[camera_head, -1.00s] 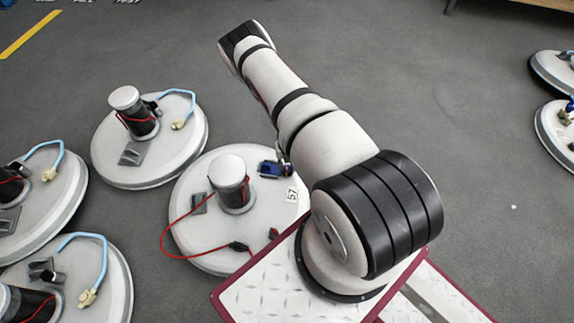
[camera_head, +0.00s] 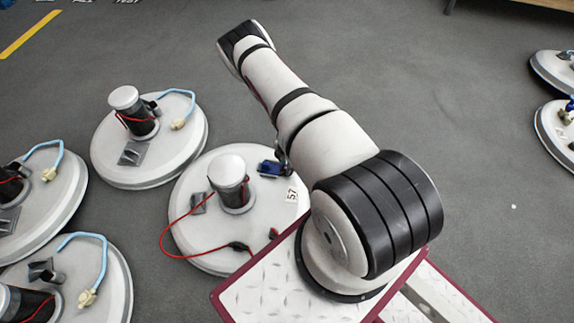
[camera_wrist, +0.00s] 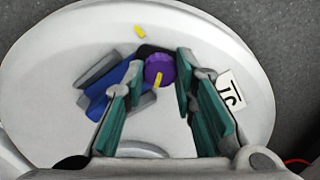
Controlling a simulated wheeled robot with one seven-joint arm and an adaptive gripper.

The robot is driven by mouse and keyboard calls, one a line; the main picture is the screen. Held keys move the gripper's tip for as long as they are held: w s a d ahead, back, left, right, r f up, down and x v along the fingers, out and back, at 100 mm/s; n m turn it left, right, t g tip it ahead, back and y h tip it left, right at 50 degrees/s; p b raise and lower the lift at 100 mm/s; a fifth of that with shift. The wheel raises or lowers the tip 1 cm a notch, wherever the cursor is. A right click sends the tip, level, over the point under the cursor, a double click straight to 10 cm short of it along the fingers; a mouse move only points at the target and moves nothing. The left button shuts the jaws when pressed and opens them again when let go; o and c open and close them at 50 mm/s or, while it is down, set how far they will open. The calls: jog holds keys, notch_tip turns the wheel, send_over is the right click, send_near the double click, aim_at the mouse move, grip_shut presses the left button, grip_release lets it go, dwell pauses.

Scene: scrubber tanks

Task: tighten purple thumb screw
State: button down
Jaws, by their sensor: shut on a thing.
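The purple thumb screw (camera_wrist: 159,69) shows in the wrist view, with a yellow mark on its near side. My gripper (camera_wrist: 160,72) has its two green-padded fingers either side of the screw and is shut on it. A blue part (camera_wrist: 116,84) with grey pieces lies beside the screw, partly behind the left finger. In the head view the blue part (camera_head: 269,168) sits on the round white tank lid (camera_head: 205,258). The screw cannot be made out there, and my arm hides most of the gripper.
A second yellow mark (camera_wrist: 139,31) is on the lid beyond the screw. A "57" label (camera_head: 291,196) lies near the right finger. A dark post with a white cap (camera_head: 228,170) and a red cable (camera_head: 165,235) stand on the same lid. Other similar lids (camera_head: 190,150) stand left.

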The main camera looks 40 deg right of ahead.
jog(key=m, duration=1.4)
jog(key=shift+m, duration=0.3)
jog(key=m, duration=1.1)
dwell(0.4)
jog(key=c, duration=1.3)
grip_release()
